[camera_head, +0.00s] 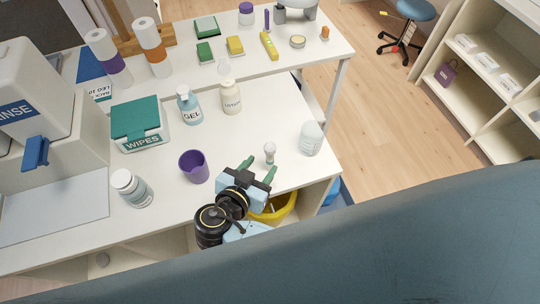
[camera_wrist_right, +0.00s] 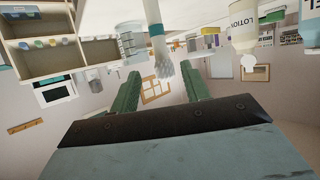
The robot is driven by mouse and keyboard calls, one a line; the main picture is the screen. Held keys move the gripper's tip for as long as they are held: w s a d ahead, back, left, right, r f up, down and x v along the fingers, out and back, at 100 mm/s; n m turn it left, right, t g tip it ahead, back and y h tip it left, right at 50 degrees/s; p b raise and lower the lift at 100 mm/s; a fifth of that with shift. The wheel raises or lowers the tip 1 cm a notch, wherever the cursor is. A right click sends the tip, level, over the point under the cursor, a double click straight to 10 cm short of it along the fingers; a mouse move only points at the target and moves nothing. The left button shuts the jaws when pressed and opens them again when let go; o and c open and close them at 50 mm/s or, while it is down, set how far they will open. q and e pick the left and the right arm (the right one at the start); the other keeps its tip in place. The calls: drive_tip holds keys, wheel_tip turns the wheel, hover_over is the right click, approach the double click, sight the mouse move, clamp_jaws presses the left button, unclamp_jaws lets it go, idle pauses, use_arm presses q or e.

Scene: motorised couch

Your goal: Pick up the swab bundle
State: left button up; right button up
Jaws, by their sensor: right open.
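The swab bundle (camera_head: 269,150) stands upright on the white table, a small pale bundle with a rounded white top. In the right wrist view, which is upside down, it shows as a white shaft (camera_wrist_right: 153,14) with a teal band and pale tips. My right gripper (camera_head: 261,168) has green fingers and is open at the table's near side, close to the bundle. In the wrist view its fingers (camera_wrist_right: 160,72) are apart, with the bundle ahead of the gap between them. I cannot tell whether they touch it. My left gripper is not in view.
A translucent white bottle (camera_head: 312,139) stands right of the bundle and a purple cup (camera_head: 194,168) left of it. The lotion bottle (camera_head: 231,98), gel bottle (camera_head: 188,106) and wipes box (camera_head: 139,124) stand farther back. A yellow bin (camera_head: 282,209) is below the table's near edge.

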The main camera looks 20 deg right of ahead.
sight(268, 156)
drive_tip(key=shift+b+x, duration=0.6)
drive_tip(key=shift+x, duration=2.15)
drive_tip(key=shift+a+f, duration=0.1)
drive_tip(key=shift+a, duration=0.05)
drive_tip(key=shift+c, duration=0.5)
drive_tip(key=c, duration=0.9)
